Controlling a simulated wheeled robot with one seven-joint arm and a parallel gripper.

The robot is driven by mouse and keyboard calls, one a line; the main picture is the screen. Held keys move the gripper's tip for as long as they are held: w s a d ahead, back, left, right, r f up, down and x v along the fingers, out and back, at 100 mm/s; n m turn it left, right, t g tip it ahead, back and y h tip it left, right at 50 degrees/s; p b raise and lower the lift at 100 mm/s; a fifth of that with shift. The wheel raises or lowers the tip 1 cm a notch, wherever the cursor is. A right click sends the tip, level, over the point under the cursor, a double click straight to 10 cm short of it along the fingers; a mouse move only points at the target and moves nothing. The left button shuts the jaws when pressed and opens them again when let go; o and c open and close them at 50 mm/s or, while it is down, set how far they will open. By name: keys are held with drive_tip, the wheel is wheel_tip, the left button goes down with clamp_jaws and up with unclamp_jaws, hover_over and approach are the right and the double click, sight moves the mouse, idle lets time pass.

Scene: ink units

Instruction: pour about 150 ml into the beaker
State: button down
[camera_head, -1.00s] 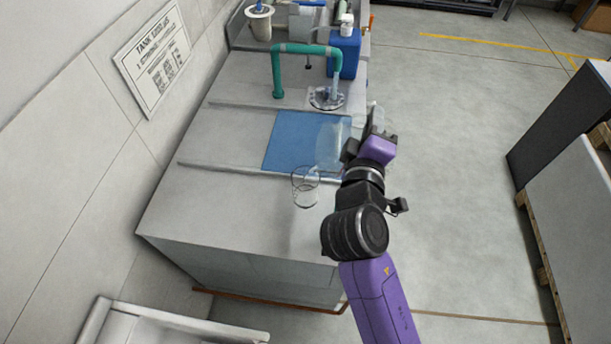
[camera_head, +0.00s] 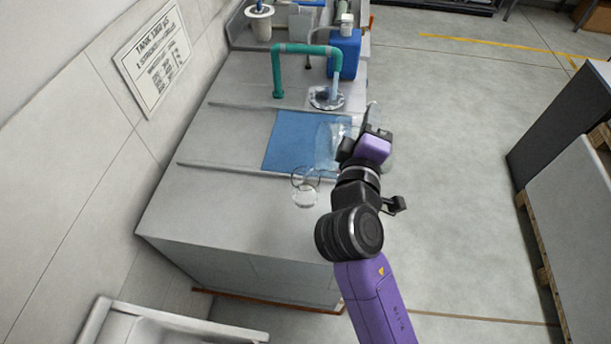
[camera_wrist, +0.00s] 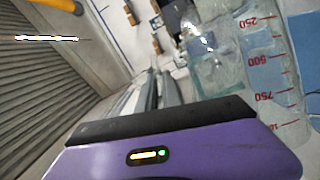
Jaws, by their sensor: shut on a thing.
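My gripper (camera_head: 352,146) is shut on a clear jug (camera_head: 327,146) and holds it above the right part of the blue mat (camera_head: 287,142). The jug is tilted. In the wrist view the jug (camera_wrist: 268,75) shows red volume marks along its side; its liquid level is hard to read. The clear beaker (camera_head: 305,188) stands on the grey worktop (camera_head: 220,195), just in front of the mat and to the left of my gripper. A pale patch shows low in the beaker; I cannot tell how much liquid that is. No clear stream is visible.
A green pipe (camera_head: 305,49) arches over a round drain (camera_head: 326,98) behind the mat. A blue canister (camera_head: 345,54) stands at the back right. A low raised strip crosses the worktop. The worktop left of the beaker is clear.

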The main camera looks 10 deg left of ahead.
sight(387, 119)
drive_tip(key=shift+s+a+r+n+t, duration=0.2)
drive_tip(key=shift+a+r+n+t, duration=0.1)
drive_tip(key=shift+a+r+n, duration=0.4)
idle(1.1)
drive_tip(key=d+m, duration=0.1)
drive_tip(key=d+f, duration=0.1)
drive_tip(key=d, duration=0.1)
drive_tip(key=w+d+f+m+g, duration=0.1)
drive_tip(key=d, duration=0.1)
drive_tip(key=shift+f+m+p, duration=0.15)
drive_tip(key=shift+m+p, duration=0.15)
drive_tip(key=shift+a+f, duration=0.1)
drive_tip(key=shift+a, duration=0.1)
drive_tip(key=shift+w+d+f+m, duration=0.1)
drive_tip(key=shift+d+f+m, duration=0.3)
drive_tip(key=shift+d+f, duration=0.15)
drive_tip(key=w+d+f+m+g+y, duration=0.1)
drive_tip(key=d+f+m+g+y, duration=0.1)
drive_tip(key=d+f+m, duration=0.2)
drive_tip(key=w+d+f+m+g+y, duration=0.1)
drive_tip(key=d+f+m+y, duration=0.2)
drive_tip(key=f, duration=0.7)
drive_tip(key=shift+w+d+f+m+g, duration=0.25)
drive_tip(key=shift+d+m+g, duration=0.15)
drive_tip(key=shift+d+m, duration=0.8)
drive_tip(key=shift+a, duration=0.3)
idle(1.0)
